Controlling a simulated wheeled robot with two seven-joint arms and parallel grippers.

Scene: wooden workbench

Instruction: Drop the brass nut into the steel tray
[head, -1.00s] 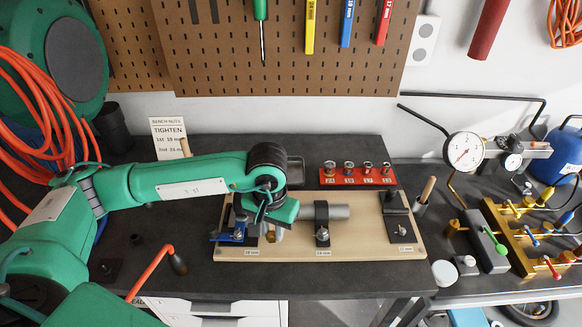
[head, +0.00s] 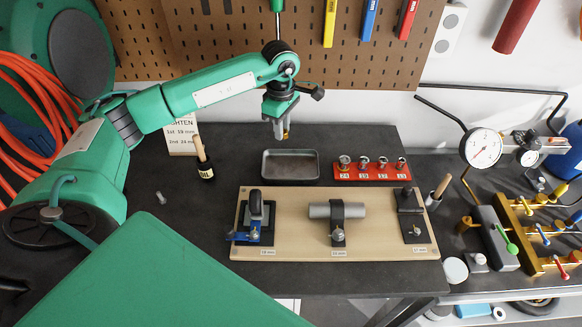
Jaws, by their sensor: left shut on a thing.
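The steel tray (head: 290,166) is a shallow grey rectangular tray, empty, lying on the dark bench behind the wooden board. My left gripper (head: 281,132) points down, above the bench at the tray's back edge in the picture. It is shut on the brass nut (head: 286,134), of which only a small gold-coloured bit shows at the fingertips. The fingers hide the rest of it. The nut appears held above the tray's level; the exact height is hard to tell. My right gripper is not in view.
A red socket rack (head: 370,175) stands right of the tray. The wooden board (head: 290,228) with clamped parts lies in front. The pegboard (head: 210,60) rises behind.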

